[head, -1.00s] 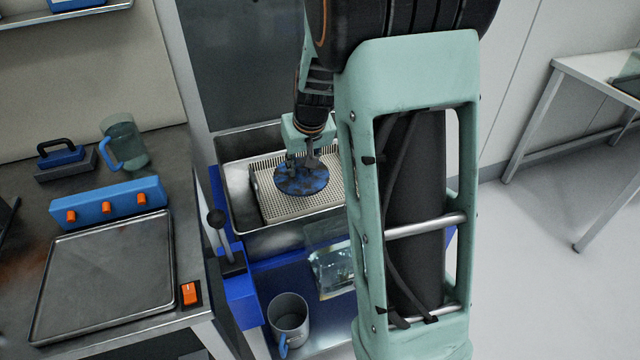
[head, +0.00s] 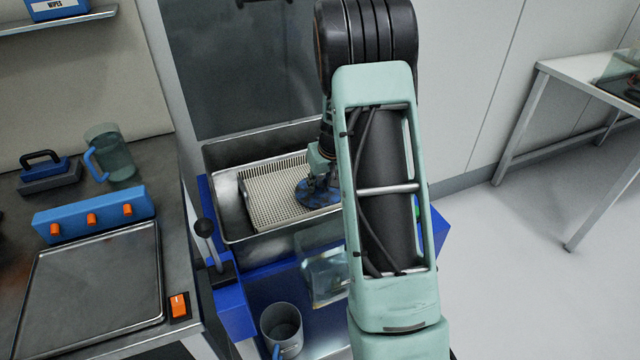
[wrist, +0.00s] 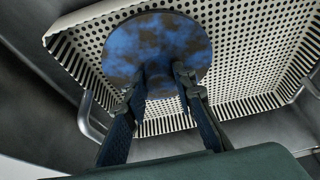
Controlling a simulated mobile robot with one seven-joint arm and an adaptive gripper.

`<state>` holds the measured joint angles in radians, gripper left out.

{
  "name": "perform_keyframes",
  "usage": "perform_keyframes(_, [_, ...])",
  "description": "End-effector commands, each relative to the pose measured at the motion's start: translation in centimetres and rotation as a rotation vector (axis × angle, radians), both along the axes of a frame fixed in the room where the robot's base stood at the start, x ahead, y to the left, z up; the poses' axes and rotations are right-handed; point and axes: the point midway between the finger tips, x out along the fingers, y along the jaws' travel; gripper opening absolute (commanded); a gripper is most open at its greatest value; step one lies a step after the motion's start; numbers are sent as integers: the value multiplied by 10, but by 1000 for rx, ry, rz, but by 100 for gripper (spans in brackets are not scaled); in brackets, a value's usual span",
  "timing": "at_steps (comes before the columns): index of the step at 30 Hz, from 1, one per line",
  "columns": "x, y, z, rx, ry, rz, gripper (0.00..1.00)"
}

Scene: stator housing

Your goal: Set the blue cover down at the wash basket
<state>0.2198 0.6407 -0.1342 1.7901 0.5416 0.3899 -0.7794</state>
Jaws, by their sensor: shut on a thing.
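The blue cover (head: 309,192) is a round disc with dark stains and a central knob. In the wrist view the blue cover (wrist: 160,45) fills the upper middle. My gripper (wrist: 160,80) is shut on its knob, one finger on each side. In the head view my gripper (head: 320,172) is partly hidden by my arm. The wash basket (head: 262,200) is a pale perforated tray inside a metal sink. The cover is over the right part of the basket in the head view; whether it touches the basket floor I cannot tell. The basket (wrist: 245,50) also spreads behind the cover in the wrist view.
The metal sink (head: 225,170) has raised walls around the basket. A black-knobbed lever (head: 204,228) stands at its left front. A grey mug (head: 282,325) and a clear container (head: 328,275) sit below in front. A bench with a metal tray (head: 90,290) is at left.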

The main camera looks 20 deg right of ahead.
Motion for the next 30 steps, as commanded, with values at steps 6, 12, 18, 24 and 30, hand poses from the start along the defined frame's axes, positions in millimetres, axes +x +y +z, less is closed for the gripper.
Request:
perform_keyframes(6, [1, -1, -1, -2, -4, -1, 0])
perform_keyframes(12, [0, 0, -5, -1, -2, 0, 26])
perform_keyframes(18, [0, 0, -5, -1, -2, 0, 42])
perform_keyframes(24, [0, 0, -4, -1, -2, 0, 42])
perform_keyframes(30, [-2, -1, 7, -2, -4, -1, 42])
